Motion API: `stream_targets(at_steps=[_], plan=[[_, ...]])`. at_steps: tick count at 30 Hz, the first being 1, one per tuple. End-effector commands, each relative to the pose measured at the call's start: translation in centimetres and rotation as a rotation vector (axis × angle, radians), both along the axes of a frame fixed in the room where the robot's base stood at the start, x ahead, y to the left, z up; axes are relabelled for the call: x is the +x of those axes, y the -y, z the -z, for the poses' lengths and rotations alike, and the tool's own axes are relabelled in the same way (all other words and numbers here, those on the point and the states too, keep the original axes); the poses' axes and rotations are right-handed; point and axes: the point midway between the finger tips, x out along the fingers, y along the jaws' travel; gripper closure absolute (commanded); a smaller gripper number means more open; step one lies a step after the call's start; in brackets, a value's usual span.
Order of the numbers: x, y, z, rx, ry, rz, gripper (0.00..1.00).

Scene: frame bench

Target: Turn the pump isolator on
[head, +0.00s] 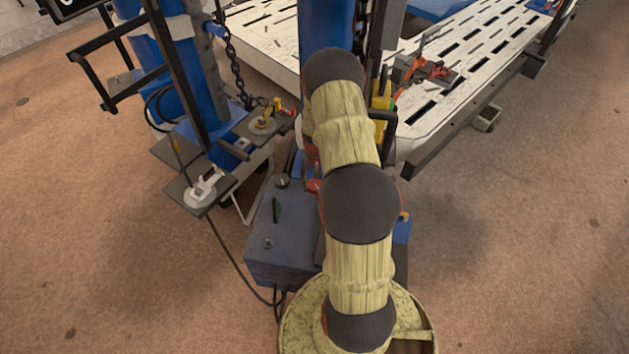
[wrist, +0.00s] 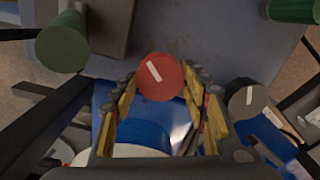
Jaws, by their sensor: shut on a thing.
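The red round knob (wrist: 165,83), which I take to be the pump isolator, carries a short white mark. In the wrist view the mark slants from upper left to lower right. My gripper (wrist: 160,78) has its yellow-padded fingers on both sides of the knob and is shut on it. In the head view a red knob (head: 314,186) shows at the edge of the blue-grey control box (head: 285,245), beside my arm. My arm hides the gripper and part of the box there.
A dark grey knob (wrist: 246,98) with a white mark is close on the right, and a green knob (wrist: 63,42) is on the left. Another green part (wrist: 293,10) is at top right. A slotted white bench (head: 470,60) and blue columns stand behind. Open floor lies both sides.

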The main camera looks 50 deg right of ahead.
Motion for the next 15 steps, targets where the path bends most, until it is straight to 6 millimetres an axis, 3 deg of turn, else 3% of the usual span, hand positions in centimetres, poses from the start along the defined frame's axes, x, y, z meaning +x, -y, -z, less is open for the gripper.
stream_targets(at_steps=[15], plan=[[-0.10, 0.02, -0.03, 0.001, -0.001, 0.479, 0.81]])
